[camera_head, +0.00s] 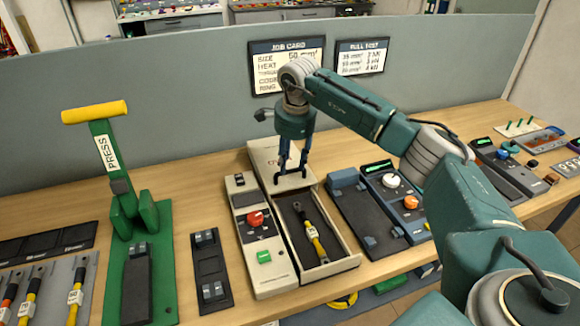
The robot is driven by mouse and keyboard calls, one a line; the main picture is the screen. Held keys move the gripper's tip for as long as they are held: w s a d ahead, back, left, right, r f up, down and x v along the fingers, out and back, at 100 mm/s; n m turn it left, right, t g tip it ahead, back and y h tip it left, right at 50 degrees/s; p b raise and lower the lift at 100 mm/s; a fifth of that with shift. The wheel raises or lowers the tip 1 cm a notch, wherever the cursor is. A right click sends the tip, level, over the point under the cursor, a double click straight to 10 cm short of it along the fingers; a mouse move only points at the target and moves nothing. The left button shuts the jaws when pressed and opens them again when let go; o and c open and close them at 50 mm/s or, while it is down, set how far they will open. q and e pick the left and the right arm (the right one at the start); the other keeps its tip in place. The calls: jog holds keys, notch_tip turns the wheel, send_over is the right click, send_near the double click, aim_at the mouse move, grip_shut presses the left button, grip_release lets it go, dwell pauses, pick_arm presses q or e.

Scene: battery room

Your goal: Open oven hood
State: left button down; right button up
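The oven (282,273) is a beige box on the bench, with a red knob and a green button on its left panel. Its dark inside shows, holding a lug piece with a yellow band (312,235). The beige hood (264,153), with partly hidden red lettering, is at the back of the oven, clear of the front part of the chamber. My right gripper (291,178) points down at the hood's front end, above the back of the chamber. Its two fingers are apart with nothing seen between them; contact with the hood is unclear. My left gripper is not in view.
A green press (121,205) with a yellow handle stands left. A small black fixture (209,272) lies between press and oven. A dark device with knobs (367,214) is close on the oven's right. A grey partition (190,95) with two signs stands behind.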

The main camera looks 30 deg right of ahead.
notch_tip(320, 180, up, 9)
jog(key=s, duration=0.1)
jog(key=shift+s+a+f, duration=0.15)
jog(key=shift+s+a, duration=0.1)
jog(key=shift+s, duration=0.1)
jog(key=shift+f, duration=0.1)
